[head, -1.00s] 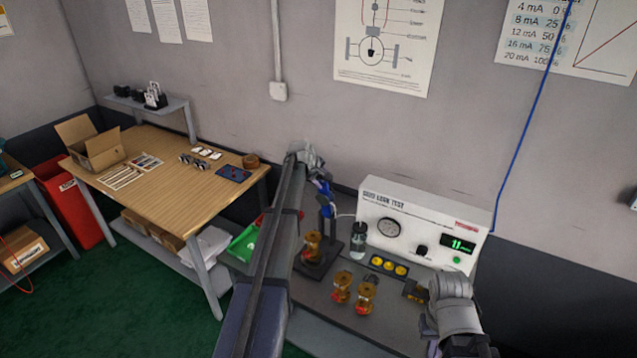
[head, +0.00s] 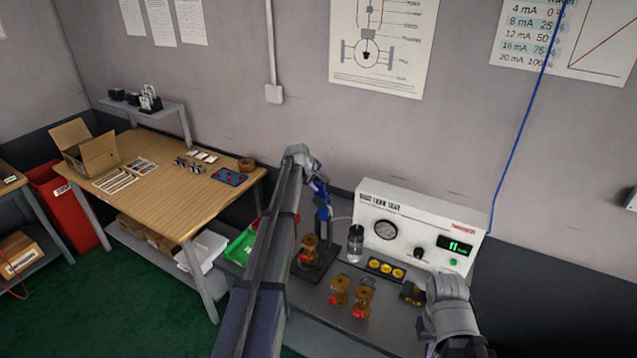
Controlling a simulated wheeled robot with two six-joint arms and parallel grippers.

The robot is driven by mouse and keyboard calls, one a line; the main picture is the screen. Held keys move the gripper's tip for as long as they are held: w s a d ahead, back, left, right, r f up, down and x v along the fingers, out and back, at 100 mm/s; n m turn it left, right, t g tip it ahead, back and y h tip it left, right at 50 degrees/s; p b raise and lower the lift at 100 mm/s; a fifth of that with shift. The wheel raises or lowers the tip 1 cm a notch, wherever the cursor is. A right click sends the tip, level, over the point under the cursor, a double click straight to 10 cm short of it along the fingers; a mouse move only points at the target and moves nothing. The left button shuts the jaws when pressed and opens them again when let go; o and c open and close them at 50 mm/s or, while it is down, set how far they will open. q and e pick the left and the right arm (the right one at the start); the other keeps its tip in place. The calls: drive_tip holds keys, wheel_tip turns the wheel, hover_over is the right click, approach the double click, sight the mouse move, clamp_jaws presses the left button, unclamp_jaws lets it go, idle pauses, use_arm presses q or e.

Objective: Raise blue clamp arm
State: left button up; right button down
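The blue clamp arm (head: 321,192) shows at the top of the dark fixture stand (head: 312,272) on the grey bench. A brass and red valve unit (head: 309,250) stands upright on the fixture base. My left arm reaches up past the fixture, and my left gripper (head: 316,178) is at the clamp arm, bent down towards it. Its fingers are small and partly hidden, so I cannot tell whether they grip the clamp. My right gripper (head: 421,294) is low at the right of the bench, beside a brass part (head: 410,293). Its fingers are mostly hidden.
A white test box (head: 420,225) with a gauge and green display stands behind. Two more brass units (head: 351,297), a clear bottle (head: 356,242) and a tray of yellow discs (head: 387,268) crowd the bench. A green bin (head: 240,246) is left of my arm.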

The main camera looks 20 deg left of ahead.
use_arm(q)
drive_tip(key=shift+r, duration=0.1)
drive_tip(key=p+v, duration=0.6)
drive_tip(key=v, duration=0.1)
drive_tip(key=shift+s+r, duration=0.25)
drive_tip(key=shift+s, duration=0.05)
drive_tip(key=s+d+f+m+g+b, duration=0.2)
drive_tip(key=s+d+f+m+b, duration=0.35)
drive_tip(key=s+d+f, duration=0.55)
drive_tip(key=s+d+f+m+g+b, duration=0.2)
drive_tip(key=s+d+f+m+b, duration=0.3)
drive_tip(key=d, duration=1)
drive_tip(key=s+d+f+m+g+b, duration=0.1)
drive_tip(key=s+d+f+m+b, duration=0.1)
drive_tip(key=s, duration=0.6)
drive_tip(key=s+d+f+m+g+y+b, duration=0.1)
drive_tip(key=s+d+f+m+b, duration=0.2)
drive_tip(key=s, duration=0.5)
drive_tip(key=s+d+f+m+g+y+b, duration=0.1)
drive_tip(key=s+d+f+m+b, duration=0.2)
drive_tip(key=s, duration=0.5)
drive_tip(key=shift+d+f+b, duration=0.7)
drive_tip(key=shift+d+b, duration=0.4)
drive_tip(key=shift+b, duration=0.15)
